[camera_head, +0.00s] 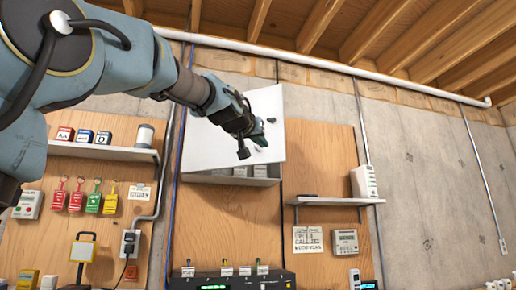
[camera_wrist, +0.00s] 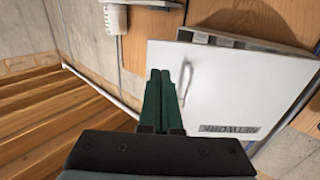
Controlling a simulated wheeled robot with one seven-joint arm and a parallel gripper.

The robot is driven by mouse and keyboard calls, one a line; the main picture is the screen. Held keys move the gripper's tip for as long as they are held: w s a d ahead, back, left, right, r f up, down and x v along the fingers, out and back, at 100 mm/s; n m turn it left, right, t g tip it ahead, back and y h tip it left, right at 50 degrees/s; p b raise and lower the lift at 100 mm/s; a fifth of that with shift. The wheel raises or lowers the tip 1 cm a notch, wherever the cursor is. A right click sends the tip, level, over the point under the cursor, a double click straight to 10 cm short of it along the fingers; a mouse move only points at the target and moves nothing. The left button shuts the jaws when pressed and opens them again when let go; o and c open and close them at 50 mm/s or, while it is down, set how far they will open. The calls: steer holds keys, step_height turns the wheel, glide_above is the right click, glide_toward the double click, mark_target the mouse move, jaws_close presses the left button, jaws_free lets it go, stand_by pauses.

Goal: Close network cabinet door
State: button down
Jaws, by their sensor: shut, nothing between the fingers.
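The network cabinet is white and hangs on the wooden wall panel. Its door (camera_head: 205,150) stands partly open, with the cabinet body (camera_head: 262,171) and its contents showing along the lower edge. In the wrist view the door (camera_wrist: 225,90) carries a dark "NETWORK" label (camera_wrist: 228,129) and a pale bar handle (camera_wrist: 186,84). My gripper (camera_head: 265,139) is in front of the door's right part in the head view. In the wrist view its green fingers (camera_wrist: 160,75) are together and empty, beside the handle and overlapping the door's edge. I cannot tell whether they touch the door.
A shelf (camera_head: 335,201) with a white device (camera_head: 363,181) is at lower right of the cabinet. A shelf with small boxes (camera_head: 100,152) is on the left. A dark rack unit (camera_head: 232,280) lies below. Ceiling joists (camera_head: 380,30) run above.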

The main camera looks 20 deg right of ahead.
mark_target(278, 157)
steer(key=p+x, duration=0.5)
steer(key=x, duration=0.6)
steer(key=shift+s, duration=0.1)
steer(key=shift+w+d+f+p, duration=0.1)
steer(key=shift+w+d+p, duration=0.25)
steer(key=shift+w+d, duration=0.05)
